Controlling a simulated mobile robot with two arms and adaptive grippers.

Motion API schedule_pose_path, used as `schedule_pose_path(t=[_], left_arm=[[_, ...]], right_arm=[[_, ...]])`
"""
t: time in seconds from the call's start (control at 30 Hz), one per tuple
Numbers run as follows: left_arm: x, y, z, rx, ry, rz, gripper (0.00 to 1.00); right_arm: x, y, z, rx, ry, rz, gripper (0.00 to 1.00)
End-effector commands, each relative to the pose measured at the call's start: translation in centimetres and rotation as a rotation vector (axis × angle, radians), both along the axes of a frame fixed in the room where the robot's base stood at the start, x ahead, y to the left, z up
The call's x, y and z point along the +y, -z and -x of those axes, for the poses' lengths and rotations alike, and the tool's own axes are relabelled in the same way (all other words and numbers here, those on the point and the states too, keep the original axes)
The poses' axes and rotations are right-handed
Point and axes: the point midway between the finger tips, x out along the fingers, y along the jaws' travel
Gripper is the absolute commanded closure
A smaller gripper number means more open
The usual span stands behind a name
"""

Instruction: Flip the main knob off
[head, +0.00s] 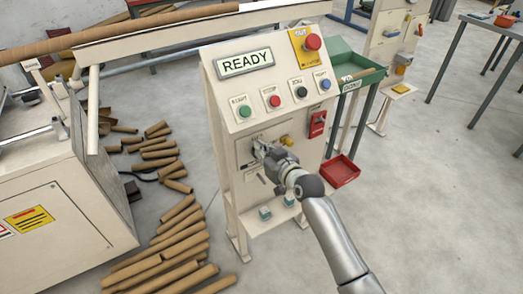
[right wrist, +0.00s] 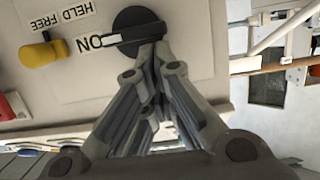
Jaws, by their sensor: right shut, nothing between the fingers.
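The main knob is a round black rotary knob (right wrist: 139,18) on the cream panel in the right wrist view. Its bar handle has a white-marked tip pointing at the label ON. In the head view my right gripper mostly hides the knob. My right gripper (head: 264,154) is in front of the lower panel of the control stand. In the right wrist view its fingertips (right wrist: 154,52) are shut with nothing between them, right beside the knob handle. I cannot tell whether they touch it. My left gripper is not in view.
The control stand (head: 222,92) has a READY display (head: 245,63), several coloured buttons and a red stop button (head: 313,42). A yellow knob (right wrist: 42,52) labelled HELD FREE sits beside the main knob. Cardboard tubes (head: 182,240) lie on the floor at left.

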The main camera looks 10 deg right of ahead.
Motion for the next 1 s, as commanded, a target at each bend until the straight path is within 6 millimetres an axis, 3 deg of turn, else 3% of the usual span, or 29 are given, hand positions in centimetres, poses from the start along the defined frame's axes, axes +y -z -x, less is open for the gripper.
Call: schedule_pose_path(t=[1.0], left_arm=[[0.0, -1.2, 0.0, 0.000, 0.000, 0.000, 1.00]], right_arm=[[0.4, 0.3, 0.3, -0.059, -0.001, 0.166, 1.00]])
